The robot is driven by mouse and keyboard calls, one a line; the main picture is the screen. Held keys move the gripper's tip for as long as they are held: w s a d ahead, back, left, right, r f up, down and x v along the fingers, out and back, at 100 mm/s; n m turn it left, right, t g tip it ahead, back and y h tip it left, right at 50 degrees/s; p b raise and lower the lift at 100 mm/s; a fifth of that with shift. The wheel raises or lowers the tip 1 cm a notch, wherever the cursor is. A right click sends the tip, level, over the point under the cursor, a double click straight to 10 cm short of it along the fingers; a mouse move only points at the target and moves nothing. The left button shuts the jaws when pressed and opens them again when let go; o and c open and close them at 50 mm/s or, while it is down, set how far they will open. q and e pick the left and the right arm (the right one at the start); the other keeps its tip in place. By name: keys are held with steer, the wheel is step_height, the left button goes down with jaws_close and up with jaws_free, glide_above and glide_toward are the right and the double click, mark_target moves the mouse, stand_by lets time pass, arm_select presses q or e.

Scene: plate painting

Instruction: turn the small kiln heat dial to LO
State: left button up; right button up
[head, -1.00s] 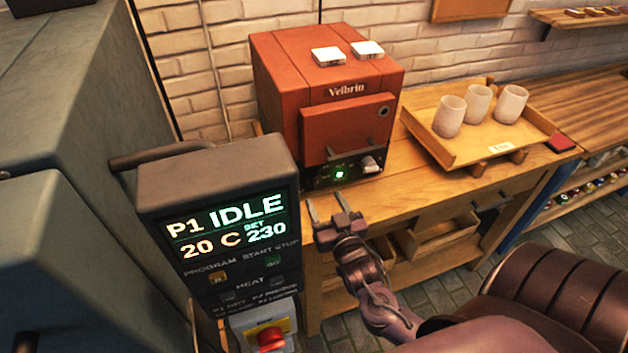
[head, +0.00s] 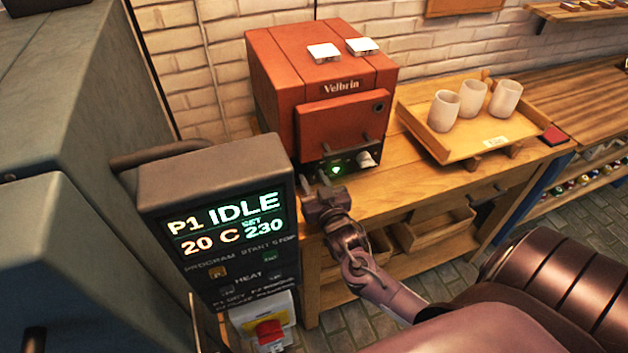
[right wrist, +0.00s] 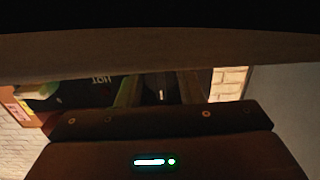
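The small kiln (head: 270,90) is the red box marked Velbrin on the wooden bench. Its dark front panel, under the door, carries a green light (head: 336,169) and a pale knob (head: 366,160). I cannot read the knob's setting. My right gripper (head: 316,176) is at the left part of this panel, with its fingers pointing at it. In the right wrist view, its two fingers (right wrist: 160,92) stand apart, with a dark shape bearing a white mark between them. I cannot tell whether they touch it. My left gripper is not in view.
A large grey-green kiln with a control box (head: 215,175) reading P1 IDLE stands close on the left. A wooden tray (head: 445,152) with three pale cups is right of the small kiln. Two white blocks (head: 324,53) lie on its top.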

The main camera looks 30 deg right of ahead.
steer(key=c, duration=0.3)
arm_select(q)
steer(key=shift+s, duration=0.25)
arm_select(e)
steer(key=shift+c, duration=0.2)
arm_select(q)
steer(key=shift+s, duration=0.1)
arm_select(e)
steer(key=m+p, duration=0.1)
steer(key=m, duration=0.5)
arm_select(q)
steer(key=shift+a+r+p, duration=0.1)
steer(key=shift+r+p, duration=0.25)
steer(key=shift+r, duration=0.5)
arm_select(e)
steer(key=m, duration=0.5)
steer(key=shift+a+m, duration=0.1)
steer(key=shift+m, duration=0.2)
